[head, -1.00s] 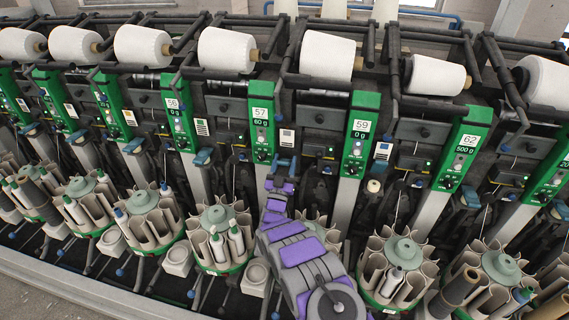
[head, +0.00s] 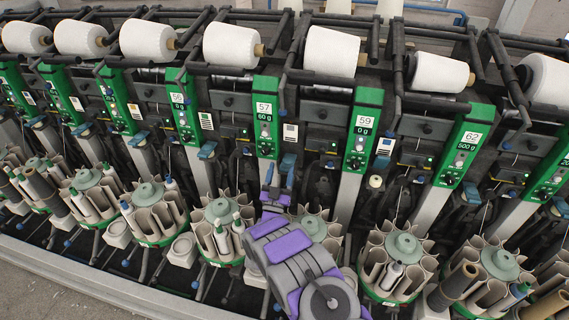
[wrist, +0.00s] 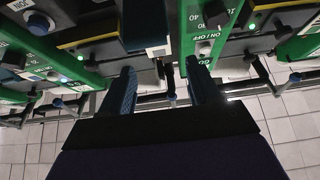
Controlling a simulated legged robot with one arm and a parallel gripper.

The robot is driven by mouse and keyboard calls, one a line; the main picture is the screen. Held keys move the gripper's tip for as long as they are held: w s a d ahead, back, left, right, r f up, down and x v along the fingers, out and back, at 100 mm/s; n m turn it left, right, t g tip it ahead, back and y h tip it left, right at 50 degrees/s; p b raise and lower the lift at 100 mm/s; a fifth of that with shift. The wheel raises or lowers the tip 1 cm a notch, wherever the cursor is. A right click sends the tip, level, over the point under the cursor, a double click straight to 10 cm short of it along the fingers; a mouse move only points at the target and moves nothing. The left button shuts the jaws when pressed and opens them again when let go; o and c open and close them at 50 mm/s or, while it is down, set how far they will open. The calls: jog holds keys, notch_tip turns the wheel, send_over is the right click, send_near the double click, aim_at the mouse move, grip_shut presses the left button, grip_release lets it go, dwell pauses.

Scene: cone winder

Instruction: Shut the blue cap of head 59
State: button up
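Head 59's green panel (head: 364,135) stands right of centre in the head view, with number plate 59 (head: 369,97) and a small "0 g" label. A blue cap (head: 381,161) shows just right of this panel; whether it is shut, and whether it belongs to head 59, I cannot tell. My gripper (head: 279,167) is between the panels of heads 57 and 59. Its two blue fingers stand apart with nothing held. The wrist view shows my gripper (wrist: 160,68) open, a small grey-blue part (wrist: 170,97) between the fingers in the picture. Any cap behind my gripper is hidden.
Panel 57 (head: 266,130) is left of my gripper and panel 62 (head: 464,150) is far right. White yarn cones (head: 331,52) line the top. Round bobbin magazines (head: 402,247) stand below. A green panel with upside-down lettering (wrist: 207,35) is close in the wrist view.

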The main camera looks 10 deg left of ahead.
jog(key=shift+s+d+f+p, duration=0.1)
jog(key=shift+s+p, duration=0.1)
jog(key=shift+s, duration=1.25)
jog(key=shift+s+d+p, duration=0.1)
jog(key=shift+s+p, duration=0.1)
jog(key=shift+s, duration=1.2)
